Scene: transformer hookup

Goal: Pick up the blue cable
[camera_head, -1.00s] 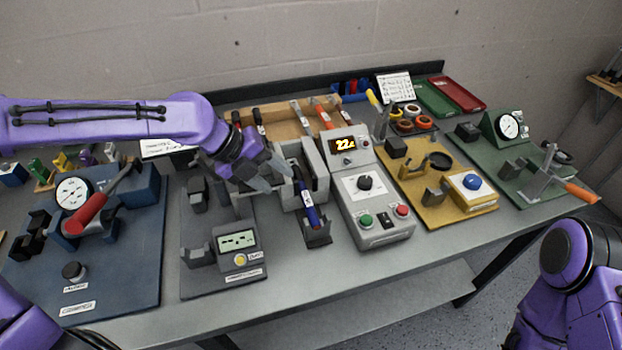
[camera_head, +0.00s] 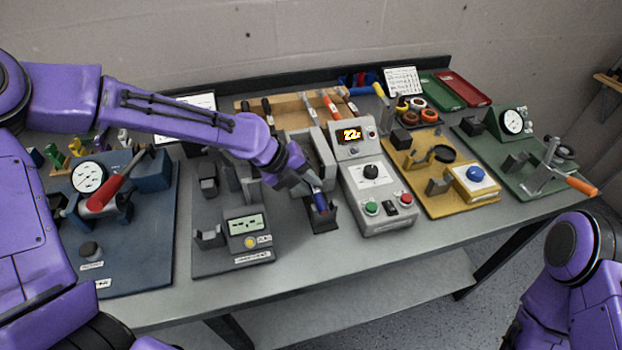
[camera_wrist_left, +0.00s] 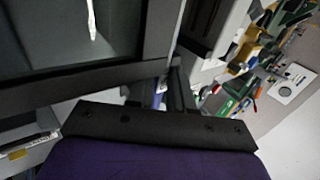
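The blue cable (camera_head: 320,203) stands tilted in a dark holder on the bench, left of the grey control box. My left gripper (camera_head: 316,189) is at its upper part, with the fingers hiding most of it. Only the lower blue end shows below the fingers in the head view. The left wrist view is mostly filled by my own dark gripper parts, with a small strip of blue and white (camera_wrist_left: 159,97) between them. Whether the fingers are closed on the cable cannot be made out. My right arm shows at the lower right, its gripper out of view.
The grey control box (camera_head: 372,185) with a lit display stands close on the right. A grey block fixture (camera_head: 313,155) is behind the gripper. A dark plate with a meter (camera_head: 245,228) lies to the left. The bench front edge is clear.

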